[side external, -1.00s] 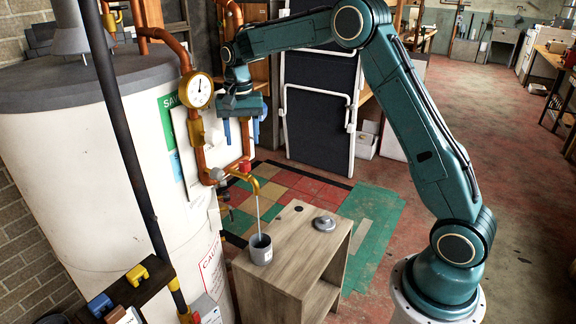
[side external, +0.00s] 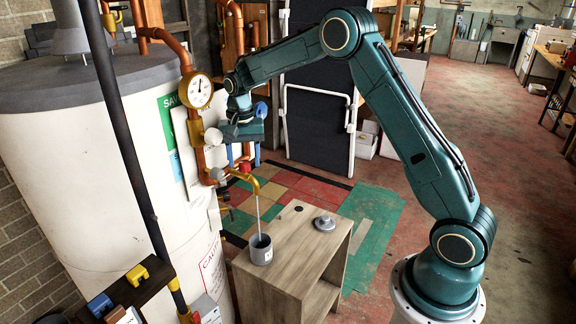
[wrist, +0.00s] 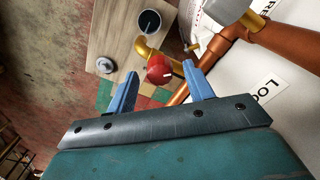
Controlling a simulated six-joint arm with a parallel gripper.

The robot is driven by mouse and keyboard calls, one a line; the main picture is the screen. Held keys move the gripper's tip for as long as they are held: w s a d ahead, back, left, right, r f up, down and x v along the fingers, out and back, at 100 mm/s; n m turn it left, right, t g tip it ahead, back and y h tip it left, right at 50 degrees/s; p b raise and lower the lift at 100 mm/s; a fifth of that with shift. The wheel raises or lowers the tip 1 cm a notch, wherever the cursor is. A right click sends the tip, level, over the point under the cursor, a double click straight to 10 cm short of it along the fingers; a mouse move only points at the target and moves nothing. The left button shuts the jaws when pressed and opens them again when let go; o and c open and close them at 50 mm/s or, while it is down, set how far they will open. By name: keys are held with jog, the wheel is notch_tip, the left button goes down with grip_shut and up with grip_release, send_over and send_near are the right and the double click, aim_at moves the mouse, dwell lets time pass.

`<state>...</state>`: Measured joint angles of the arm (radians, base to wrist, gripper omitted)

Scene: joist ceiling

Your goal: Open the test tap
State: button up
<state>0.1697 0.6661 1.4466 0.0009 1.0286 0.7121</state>
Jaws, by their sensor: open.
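The test tap has a red knob (side external: 245,167) on a brass spout (side external: 264,182). A thin pale line runs from the spout down to the grey cup (side external: 261,249). My gripper (side external: 241,156) points down just above the knob. In the wrist view my gripper (wrist: 161,78) is open, with one blue finger to each side of the red knob (wrist: 159,69). The fingers look apart from the knob; how far they reach along it I cannot tell. The cup (wrist: 149,22) stands beyond the spout (wrist: 142,47) there.
Copper pipe (side external: 203,165) and a pressure gauge (side external: 196,90) stand close left of my gripper, against the white tank (side external: 90,190). A wooden cabinet (side external: 295,235) below carries the cup and a round grey lid (side external: 325,223). The floor right of the cabinet is clear.

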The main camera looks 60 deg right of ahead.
jog(key=shift+f, duration=0.25)
jog(key=c, duration=1)
jog(key=shift+n, duration=2.2)
jog(key=o, duration=1)
